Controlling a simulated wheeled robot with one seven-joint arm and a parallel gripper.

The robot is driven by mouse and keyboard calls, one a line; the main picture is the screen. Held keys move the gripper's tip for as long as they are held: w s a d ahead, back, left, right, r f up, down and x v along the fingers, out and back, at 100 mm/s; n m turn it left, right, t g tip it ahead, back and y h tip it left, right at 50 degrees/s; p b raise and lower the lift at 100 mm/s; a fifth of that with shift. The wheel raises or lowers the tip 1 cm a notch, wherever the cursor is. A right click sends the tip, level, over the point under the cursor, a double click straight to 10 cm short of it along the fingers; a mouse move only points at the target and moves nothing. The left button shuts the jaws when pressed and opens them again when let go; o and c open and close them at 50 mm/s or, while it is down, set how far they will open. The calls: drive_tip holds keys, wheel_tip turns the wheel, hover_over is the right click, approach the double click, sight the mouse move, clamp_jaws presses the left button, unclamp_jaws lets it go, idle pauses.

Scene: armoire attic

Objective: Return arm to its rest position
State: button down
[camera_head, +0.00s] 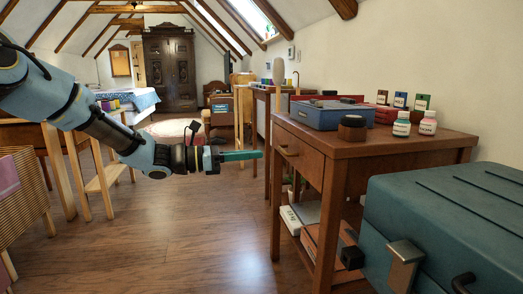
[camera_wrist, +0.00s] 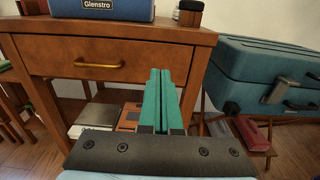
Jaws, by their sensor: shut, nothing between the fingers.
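My gripper (camera_head: 240,155) is in the middle of the head view, with its teal fingers pointing right toward the side of a wooden desk (camera_head: 395,150). The fingers are together and hold nothing. My blue arm reaches in from the upper left and bends down to the gripper. In the wrist view my gripper (camera_wrist: 163,85) shows its two teal fingers closed side by side, in front of the desk's drawer front (camera_wrist: 110,58). The fingers look apart from the desk, though the exact gap is hard to tell.
A large teal case (camera_head: 450,225) is at the lower right. Wooden floor (camera_head: 190,235) is open below the gripper.

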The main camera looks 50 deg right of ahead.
drive_tip(key=shift+w+a, duration=0.15)
drive_tip(key=shift+a, duration=0.05)
drive_tip(key=shift+a+f, duration=0.1)
drive_tip(key=w+a+f+m+t+y, duration=0.2)
drive_tip(key=w+a+f+t+y, duration=0.15)
drive_tip(key=a, duration=0.65)
drive_tip(key=w+a+f+m+t+y, duration=0.2)
drive_tip(key=w+a+f, duration=0.25)
drive_tip(key=a, duration=0.45)
drive_tip(key=w+a+f+m+t+y, duration=0.25)
drive_tip(key=a+f, duration=0.25)
drive_tip(key=a, duration=0.5)
drive_tip(key=a+m+t+y+p, duration=0.1)
drive_tip(key=a+m+t+y, duration=0.45)
drive_tip(key=a, duration=2.45)
wheel_tip(320, 180, up, 37)
drive_tip(key=p, duration=3.7)
drive_tip(key=shift+w+d+r+n, duration=0.2)
drive_tip(key=shift+w+d+n, duration=0.05)
drive_tip(key=shift+w+n, duration=0.15)
